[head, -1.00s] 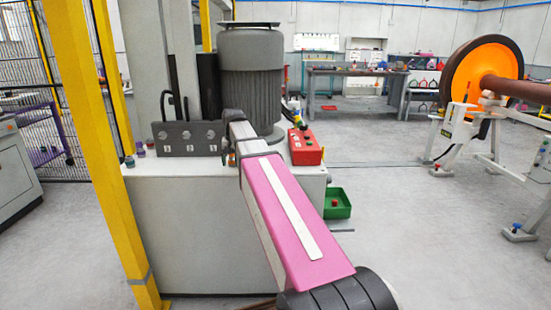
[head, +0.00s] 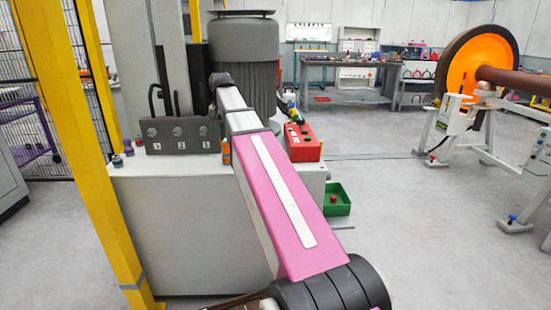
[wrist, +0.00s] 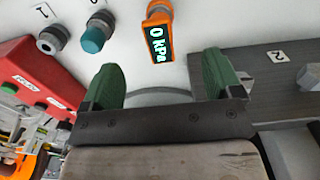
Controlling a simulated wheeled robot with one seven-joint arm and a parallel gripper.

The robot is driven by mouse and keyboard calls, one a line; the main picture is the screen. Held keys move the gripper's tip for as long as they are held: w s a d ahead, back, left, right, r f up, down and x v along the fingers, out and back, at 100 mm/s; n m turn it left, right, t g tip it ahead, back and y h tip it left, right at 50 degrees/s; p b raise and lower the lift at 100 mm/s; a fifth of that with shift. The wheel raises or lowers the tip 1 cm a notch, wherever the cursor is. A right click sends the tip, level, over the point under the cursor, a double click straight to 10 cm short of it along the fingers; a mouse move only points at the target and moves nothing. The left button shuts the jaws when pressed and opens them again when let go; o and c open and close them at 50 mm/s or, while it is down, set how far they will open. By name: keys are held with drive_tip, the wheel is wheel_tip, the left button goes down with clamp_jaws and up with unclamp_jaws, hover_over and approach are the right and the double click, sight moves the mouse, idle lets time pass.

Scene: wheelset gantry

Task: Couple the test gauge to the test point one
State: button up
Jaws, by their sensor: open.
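The test gauge is a small orange body with a lit "0 kPa" display (wrist: 157,45). It stands on the white cabinet top, also visible left of my arm in the head view (head: 226,151). My gripper (wrist: 163,80) is open and empty, its two green fingers apart. The gauge appears beyond the gap between them, not held. The dark test-point block (head: 180,135) carries labels 3, 2 and 1. Its end with label 2 shows at right in the wrist view (wrist: 272,85). Test point one's fitting is not clear there. My gripper is hidden in the head view.
A grey fitting (wrist: 52,39) and a teal-capped fitting (wrist: 95,38) stand beside the gauge, near a red control box (wrist: 35,85). A large grey motor (head: 245,60) rises behind my arm. A yellow post (head: 88,150) stands left.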

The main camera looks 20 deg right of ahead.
sight(225, 140)
drive_tip(key=shift+f, duration=4.05)
drive_tip(key=shift+c, duration=0.3)
clamp_jaws()
drive_tip(key=shift+r, duration=0.15)
drive_tip(key=shift+r, duration=2.9)
